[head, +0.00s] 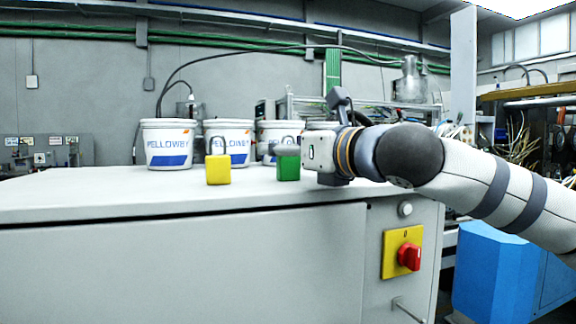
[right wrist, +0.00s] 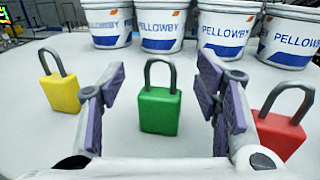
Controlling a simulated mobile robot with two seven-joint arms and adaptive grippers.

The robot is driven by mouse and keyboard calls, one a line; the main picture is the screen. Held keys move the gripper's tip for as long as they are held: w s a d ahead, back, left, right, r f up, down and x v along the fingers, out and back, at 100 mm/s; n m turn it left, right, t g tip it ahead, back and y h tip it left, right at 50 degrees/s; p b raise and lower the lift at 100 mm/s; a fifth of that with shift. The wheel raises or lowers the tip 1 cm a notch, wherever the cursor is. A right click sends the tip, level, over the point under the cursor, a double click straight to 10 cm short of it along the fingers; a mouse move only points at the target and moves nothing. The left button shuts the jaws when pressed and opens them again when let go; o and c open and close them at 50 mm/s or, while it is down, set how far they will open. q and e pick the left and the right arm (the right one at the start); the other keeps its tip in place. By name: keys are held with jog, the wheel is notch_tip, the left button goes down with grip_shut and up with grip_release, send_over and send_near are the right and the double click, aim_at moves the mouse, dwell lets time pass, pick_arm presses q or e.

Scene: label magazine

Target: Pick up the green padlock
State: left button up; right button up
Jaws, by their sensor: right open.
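The green padlock (head: 288,169) stands upright on the white cabinet top, its grey shackle up. In the right wrist view the green padlock (right wrist: 159,112) is centred between the two finger pads of my right gripper (right wrist: 160,84), with a gap on both sides. My right gripper (head: 290,150) comes in from the right in the head view, open and holding nothing. In that view it covers part of the padlock's upper end. My left gripper is in neither view.
A yellow padlock (head: 218,169) stands left of the green one. A red padlock (right wrist: 281,132) stands to the right, close outside the right finger. Several white PELLOWBY buckets (head: 167,144) line the back. The cabinet top (head: 90,190) is clear at left.

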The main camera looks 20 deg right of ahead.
jog(key=shift+s, duration=0.1)
jog(key=shift+c, duration=0.2)
grip_shut()
notch_tip(320, 180, up, 4)
jog(key=shift+s+f+p, duration=0.1)
jog(key=shift+p, duration=0.35)
pick_arm(q)
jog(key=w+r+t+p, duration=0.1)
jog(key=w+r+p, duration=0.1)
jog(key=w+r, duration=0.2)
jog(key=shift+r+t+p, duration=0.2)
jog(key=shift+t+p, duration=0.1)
jog(key=shift+p, duration=0.05)
pick_arm(e)
jog(key=s+d+r, duration=0.7)
jog(key=s+r, duration=0.2)
jog(key=s, duration=0.2)
jog(key=shift+s+d, duration=0.15)
jog(key=shift+s, duration=0.25)
